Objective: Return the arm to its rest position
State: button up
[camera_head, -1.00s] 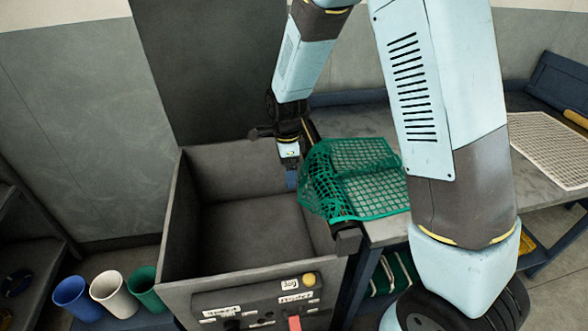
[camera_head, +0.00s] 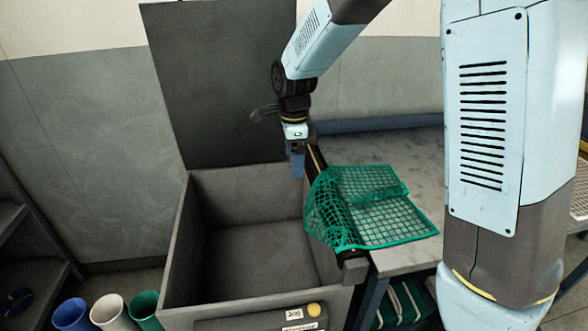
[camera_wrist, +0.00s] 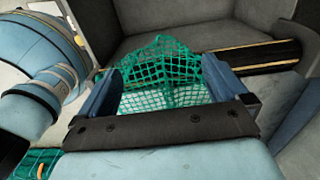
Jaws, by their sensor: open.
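My gripper (camera_head: 297,168) hangs from my pale blue arm in the head view, over the back right part of the open grey bin (camera_head: 178,245). Its two blue fingers stand apart in the wrist view (camera_wrist: 165,82), with nothing held between them. A green net (camera_head: 385,222) lies on the grey table (camera_head: 425,150) and drapes over a dark bar at the bin's right edge. The net also shows beyond the fingers in the wrist view (camera_wrist: 165,58). I cannot tell the exact gap between fingertips and net.
The bin's dark upright lid or panel (camera_head: 210,80) stands behind my gripper. Blue (camera_head: 70,315), white (camera_head: 110,315) and green (camera_head: 147,308) cups stand at the lower left. A control panel with a yellow button (camera_head: 314,310) is on the bin's front.

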jog(key=s+d+r+n+t+y, duration=0.1)
jog(key=s+d+r+n, duration=0.3)
jog(key=d+r, duration=0.25)
jog(key=s+d+r+n+t, duration=0.1)
jog(key=s+d+r+n, duration=0.25)
jog(key=d+r, duration=0.35)
jog(key=s+d+r+n+t+h, duration=0.1)
jog(key=s+d+r+n+t, duration=0.2)
jog(key=s+d+n, duration=0.5)
jog(key=s+d, duration=0.3)
jog(key=s, duration=0.3)
jog(key=shift+s+d+t, duration=0.15)
jog(key=shift+s+t, duration=0.15)
